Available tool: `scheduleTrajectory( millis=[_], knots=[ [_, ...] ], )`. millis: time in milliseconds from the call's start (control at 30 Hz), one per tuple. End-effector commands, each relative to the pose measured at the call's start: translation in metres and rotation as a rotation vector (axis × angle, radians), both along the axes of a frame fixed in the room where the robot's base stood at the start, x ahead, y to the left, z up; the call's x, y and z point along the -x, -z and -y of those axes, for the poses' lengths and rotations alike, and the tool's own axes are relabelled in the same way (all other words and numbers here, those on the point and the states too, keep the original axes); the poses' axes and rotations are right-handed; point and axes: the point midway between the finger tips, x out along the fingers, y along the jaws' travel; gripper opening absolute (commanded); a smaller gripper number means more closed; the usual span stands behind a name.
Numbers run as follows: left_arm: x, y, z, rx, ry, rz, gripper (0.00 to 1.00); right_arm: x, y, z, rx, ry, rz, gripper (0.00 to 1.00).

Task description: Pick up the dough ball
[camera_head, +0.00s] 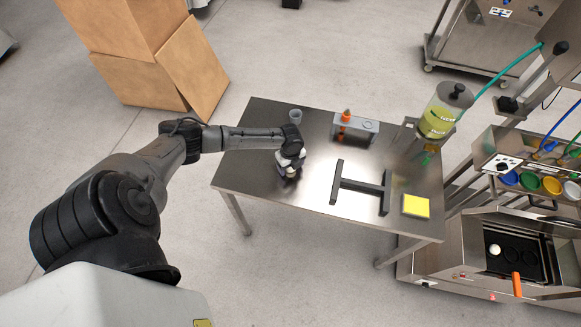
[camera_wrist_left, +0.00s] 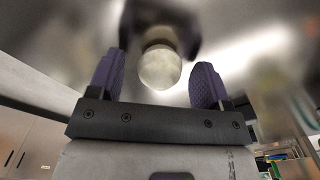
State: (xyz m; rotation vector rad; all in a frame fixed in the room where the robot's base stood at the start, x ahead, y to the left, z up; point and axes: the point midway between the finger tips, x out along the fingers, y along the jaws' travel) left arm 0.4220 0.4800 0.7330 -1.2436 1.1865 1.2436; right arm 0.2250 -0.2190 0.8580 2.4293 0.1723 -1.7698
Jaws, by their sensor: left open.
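The dough ball (camera_wrist_left: 160,68) is pale and round. In the left wrist view it shows just beyond and between the two purple fingers of my left gripper (camera_wrist_left: 157,80), with a visible gap on each side. My left gripper (camera_head: 289,168) is open, low over the left part of the steel table (camera_head: 260,180) in the head view. There the gripper largely hides the ball, and I cannot make it out clearly. My right gripper is in neither view.
A small grey cup (camera_head: 295,116) and a grey box with an orange item (camera_head: 356,127) stand at the table's back. A dark H-shaped frame (camera_head: 361,186) and a yellow pad (camera_head: 415,205) lie to the right. A machine (camera_head: 515,250) holds a white ball (camera_head: 494,249).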

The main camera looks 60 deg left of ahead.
Motion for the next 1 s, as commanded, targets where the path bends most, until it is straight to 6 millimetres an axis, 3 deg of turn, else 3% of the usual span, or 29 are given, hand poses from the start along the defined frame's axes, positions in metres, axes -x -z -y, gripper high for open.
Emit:
scheduleTrajectory(
  millis=[67, 600, 1000],
  knots=[
    [0.0000, -0.0002, 0.0000, 0.000, 0.000, 0.000, 0.72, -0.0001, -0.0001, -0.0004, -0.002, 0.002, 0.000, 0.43],
    [0.0001, -0.0004, -0.0002, 0.000, -0.001, 0.000, 0.21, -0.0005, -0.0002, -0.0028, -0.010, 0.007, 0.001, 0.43],
    [-0.0001, -0.0081, -0.0007, -0.001, -0.001, 0.000, 0.20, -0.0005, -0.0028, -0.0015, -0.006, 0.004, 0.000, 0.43]
  ],
)
